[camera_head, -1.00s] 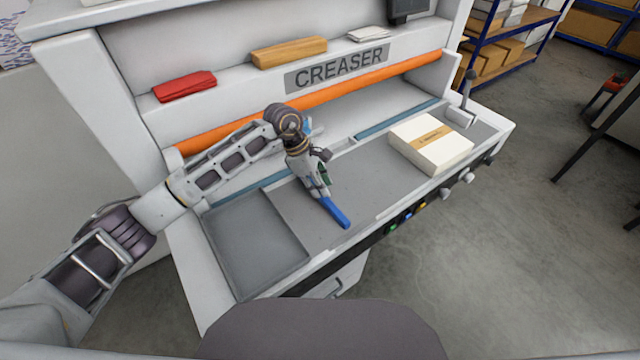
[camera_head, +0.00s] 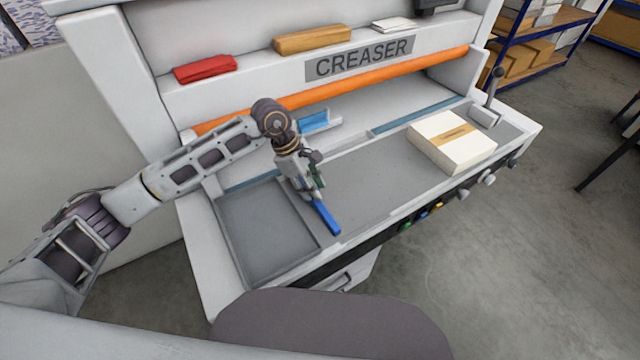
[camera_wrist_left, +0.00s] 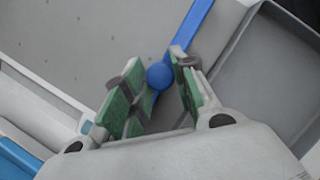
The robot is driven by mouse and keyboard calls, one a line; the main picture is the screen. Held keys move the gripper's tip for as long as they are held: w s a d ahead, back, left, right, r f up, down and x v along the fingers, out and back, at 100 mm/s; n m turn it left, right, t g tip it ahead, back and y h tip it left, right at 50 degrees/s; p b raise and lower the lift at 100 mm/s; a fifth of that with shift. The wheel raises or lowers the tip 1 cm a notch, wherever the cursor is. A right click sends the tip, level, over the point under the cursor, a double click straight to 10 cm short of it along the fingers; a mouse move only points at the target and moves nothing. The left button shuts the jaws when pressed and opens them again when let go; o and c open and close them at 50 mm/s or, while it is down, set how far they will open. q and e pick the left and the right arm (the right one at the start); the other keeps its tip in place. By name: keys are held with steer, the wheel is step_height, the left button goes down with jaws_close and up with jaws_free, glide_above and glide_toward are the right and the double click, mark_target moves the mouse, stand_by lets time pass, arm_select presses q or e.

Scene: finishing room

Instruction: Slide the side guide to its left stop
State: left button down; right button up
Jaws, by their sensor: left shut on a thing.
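The side guide is a blue bar (camera_head: 327,217) lying across the grey bed of the creaser, right beside the dark grey tray's right edge. In the left wrist view the bar (camera_wrist_left: 193,25) has a round blue knob (camera_wrist_left: 159,76) between the green finger pads. My left gripper (camera_head: 313,190) points down over the guide and is shut on its knob. The gripper hides the far part of the bar in the head view. I cannot tell whether the guide touches its left stop. My right gripper is not in view.
The shallow grey tray (camera_head: 225,235) is left of the guide. A banded stack of cream paper (camera_head: 432,152) lies on the bed's right, with clear bed between. A blue piece (camera_head: 316,121) sits behind the gripper. A lever (camera_head: 493,88) stands at far right.

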arm_select(q)
steer(key=shift+s+a, duration=0.25)
steer(key=shift+a, duration=0.25)
steer(key=c, duration=1.4)
jaws_free()
steer(key=shift+c, duration=0.2)
steer(key=o, duration=0.3)
steer(key=shift+s+a, duration=0.15)
steer(key=v, duration=1.2)
